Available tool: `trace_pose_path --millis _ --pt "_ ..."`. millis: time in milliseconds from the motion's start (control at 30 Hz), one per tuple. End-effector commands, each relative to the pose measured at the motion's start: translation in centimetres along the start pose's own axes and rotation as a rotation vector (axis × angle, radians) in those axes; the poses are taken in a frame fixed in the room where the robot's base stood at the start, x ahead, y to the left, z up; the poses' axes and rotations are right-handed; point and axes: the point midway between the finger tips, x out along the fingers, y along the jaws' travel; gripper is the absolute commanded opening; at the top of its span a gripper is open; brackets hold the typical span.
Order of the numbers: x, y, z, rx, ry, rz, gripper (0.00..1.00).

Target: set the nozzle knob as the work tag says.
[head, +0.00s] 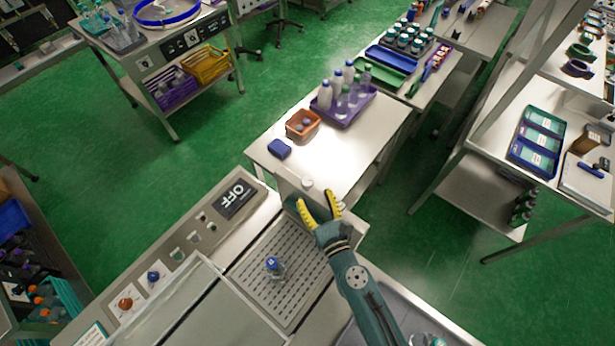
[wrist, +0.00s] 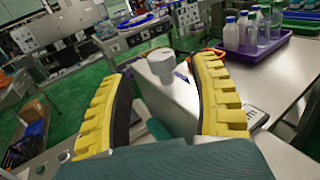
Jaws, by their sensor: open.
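My gripper (head: 317,203) is open and empty, its yellow fingers apart over the far end of the machine. In the wrist view, a grey-white block with a round white knob (wrist: 160,64) shows between the open fingers (wrist: 165,72). The white knob (head: 307,183) also shows just beyond the fingertips in the head view. On the sloped front panel are a red-orange knob (head: 126,302) and a blue knob (head: 153,277) on white plates. I cannot read which knob is marked nozzle. A black display (head: 235,198) reads OFF. A white-and-teal card (head: 93,337) is cut off at lower left, unreadable.
A clear blue-capped bottle (head: 274,267) stands on the slotted plate (head: 289,297). Beyond the machine, a bench (head: 345,175) holds a blue block (head: 279,149), an orange bin (head: 302,136) and a purple tray (head: 369,99) of bottles. A shelf (head: 480,183) stands at right.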

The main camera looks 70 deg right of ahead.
Motion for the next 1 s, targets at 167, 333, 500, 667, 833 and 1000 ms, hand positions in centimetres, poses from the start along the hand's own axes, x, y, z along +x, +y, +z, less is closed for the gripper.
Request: trace_pose_path --millis 167,333,500,667,833,1000 --pt "3.9 0.0 0.2 0.0 -0.003 0.0 0.62" --pt "5.6 0.0 0.1 0.0 -0.001 0.0 0.62" --pt "5.9 0.0 0.0 0.0 0.0 0.0 0.62" --pt "5.8 0.0 0.0 0.0 -0.001 0.0 0.57" --pt "5.8 0.0 0.0 -0.001 -0.001 0.0 0.25" --pt "5.8 0.0 0.0 -0.001 -0.001 0.0 0.0"
